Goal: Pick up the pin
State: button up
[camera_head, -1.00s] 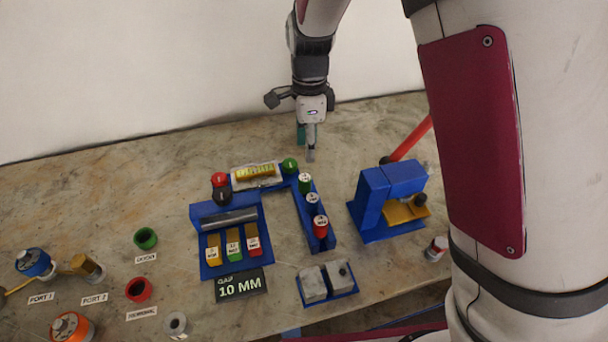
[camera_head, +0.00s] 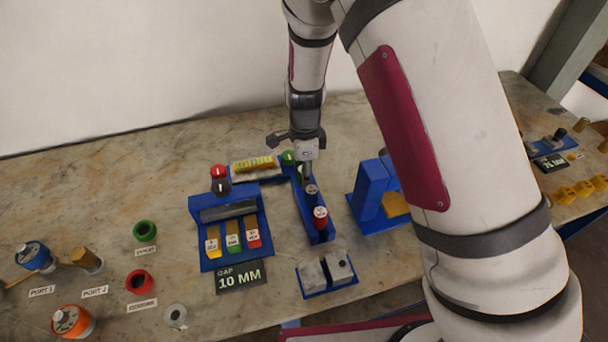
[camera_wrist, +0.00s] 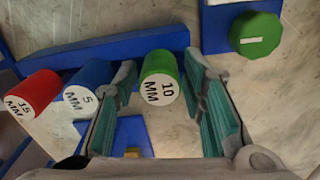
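A pin with a green head marked "10 MM" (camera_wrist: 161,80) sits at the blue rack (camera_wrist: 100,48). Beside it are a blue-headed pin marked "5 MM" (camera_wrist: 90,88) and a red-headed pin marked "15 MM" (camera_wrist: 33,92). In the wrist view my gripper (camera_wrist: 161,72) is open, with the green head showing between its two teal fingers, apart from both. In the head view my gripper (camera_head: 306,172) is over the far part of the rack and hides the green pin. The red pin (camera_head: 320,217) shows near the rack's front end.
A sign (camera_head: 240,277) reads "GAP 10 MM" in front of a blue fixture (camera_head: 208,262) with coloured tabs. Another green knob (camera_wrist: 255,34) is close to the right finger. A blue block fixture (camera_head: 368,195) stands right of the rack.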

jog(key=shift+f, duration=0.15)
grip_shut()
